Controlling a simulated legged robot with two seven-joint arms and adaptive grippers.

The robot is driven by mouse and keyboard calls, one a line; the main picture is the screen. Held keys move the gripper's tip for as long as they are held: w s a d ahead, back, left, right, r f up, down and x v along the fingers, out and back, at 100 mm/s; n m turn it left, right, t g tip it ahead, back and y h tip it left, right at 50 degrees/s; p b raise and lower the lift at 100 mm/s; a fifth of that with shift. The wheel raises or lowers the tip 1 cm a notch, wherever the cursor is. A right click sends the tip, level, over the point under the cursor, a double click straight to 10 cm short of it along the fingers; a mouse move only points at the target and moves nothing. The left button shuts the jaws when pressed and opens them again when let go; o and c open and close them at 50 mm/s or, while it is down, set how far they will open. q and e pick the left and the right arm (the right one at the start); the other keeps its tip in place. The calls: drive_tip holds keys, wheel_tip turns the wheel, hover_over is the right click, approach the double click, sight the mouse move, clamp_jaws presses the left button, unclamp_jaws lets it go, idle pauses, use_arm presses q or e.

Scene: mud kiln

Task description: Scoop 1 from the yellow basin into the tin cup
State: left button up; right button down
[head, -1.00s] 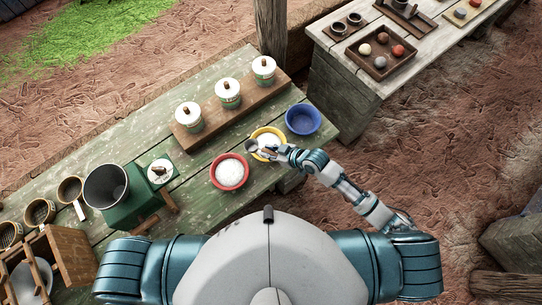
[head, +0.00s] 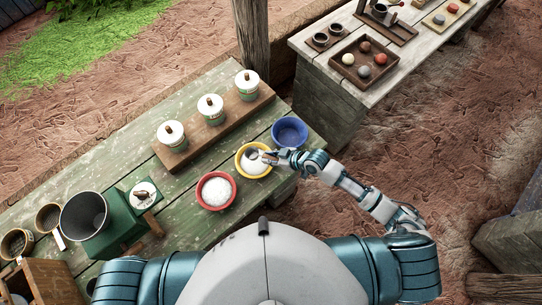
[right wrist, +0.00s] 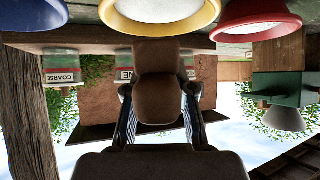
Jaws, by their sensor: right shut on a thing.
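The yellow basin (head: 241,171) holds white powder and stands between the red and blue basins on the green table. It also shows at the top of the right wrist view (right wrist: 160,22). My right gripper (head: 272,158) is shut on the brown handle of a scoop (right wrist: 160,98). The scoop's grey bowl (head: 252,154) is over or in the yellow basin; I cannot tell whether it touches the powder. My left gripper is out of view.
The red basin (head: 202,199) with white powder stands close to the left, the empty blue basin (head: 290,132) to the right. Several lidded jars (head: 210,108) stand on a wooden riser behind. A green device with a dark metal bucket (head: 84,213) is at left.

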wheel_tip(320, 180, down, 3)
drive_tip(key=shift+a+r+b, duration=0.1)
drive_tip(key=shift+a+b, duration=0.05)
drive_tip(key=shift+b, duration=0.75)
drive_tip(key=shift+d+f+b, duration=0.2)
drive_tip(key=shift+f+b, duration=0.4)
drive_tip(key=shift+f, duration=0.25)
drive_tip(key=shift+d+f+b, duration=0.15)
drive_tip(key=shift+f+b, duration=0.45)
drive_tip(key=shift+f, duration=0.25)
drive_tip(key=shift+s+f, duration=0.1)
drive_tip(key=shift+a+f, duration=0.1)
drive_tip(key=shift+a, duration=0.1)
drive_tip(key=shift+s+d+f, duration=0.1)
drive_tip(key=shift+s+f, duration=0.05)
drive_tip(key=shift+f, duration=0.1)
